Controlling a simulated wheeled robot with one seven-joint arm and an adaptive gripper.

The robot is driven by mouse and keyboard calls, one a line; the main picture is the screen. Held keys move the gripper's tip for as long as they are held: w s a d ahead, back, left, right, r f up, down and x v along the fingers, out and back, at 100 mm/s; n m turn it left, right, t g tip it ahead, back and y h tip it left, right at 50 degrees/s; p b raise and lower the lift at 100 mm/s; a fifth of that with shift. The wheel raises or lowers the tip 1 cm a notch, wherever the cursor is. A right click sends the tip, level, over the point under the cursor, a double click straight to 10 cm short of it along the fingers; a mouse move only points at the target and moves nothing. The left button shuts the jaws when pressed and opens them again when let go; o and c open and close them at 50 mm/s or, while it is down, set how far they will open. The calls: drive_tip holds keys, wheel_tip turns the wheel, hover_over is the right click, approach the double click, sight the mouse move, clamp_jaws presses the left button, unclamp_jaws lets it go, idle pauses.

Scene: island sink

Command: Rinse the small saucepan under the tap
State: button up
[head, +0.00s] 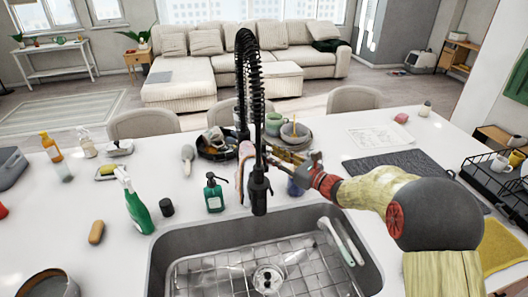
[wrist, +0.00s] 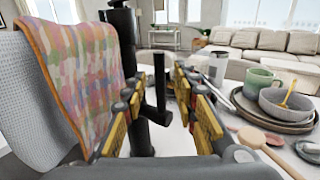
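The black tap (head: 258,185) with a spring hose stands behind the sink (head: 205,240); no water shows below its spout. Its dark post (wrist: 122,50) and an upright black lever (wrist: 160,85) show in the wrist view. My gripper (wrist: 157,108) is open, with its yellow-and-black fingers on either side of the lever; I cannot tell whether they touch it. In the head view my gripper (head: 285,163) is just right of the tap, partly hidden. A round, dark-rimmed vessel (head: 45,284), possibly the small saucepan, is cut off at the bottom left; no handle shows.
A patterned cloth (wrist: 85,75) hangs close left of my gripper. Stacked dishes with a grey bowl (wrist: 287,104) and green mug (wrist: 258,78) stand to the right. A green spray bottle (head: 136,205) and soap pump (head: 214,193) stand left of the tap. A white brush (head: 340,242) lies in the sink.

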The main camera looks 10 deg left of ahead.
sight(264, 150)
drive_tip(key=x, duration=0.5)
drive_tip(key=c, duration=0.3)
drive_tip(key=c, duration=0.4)
clamp_jaws()
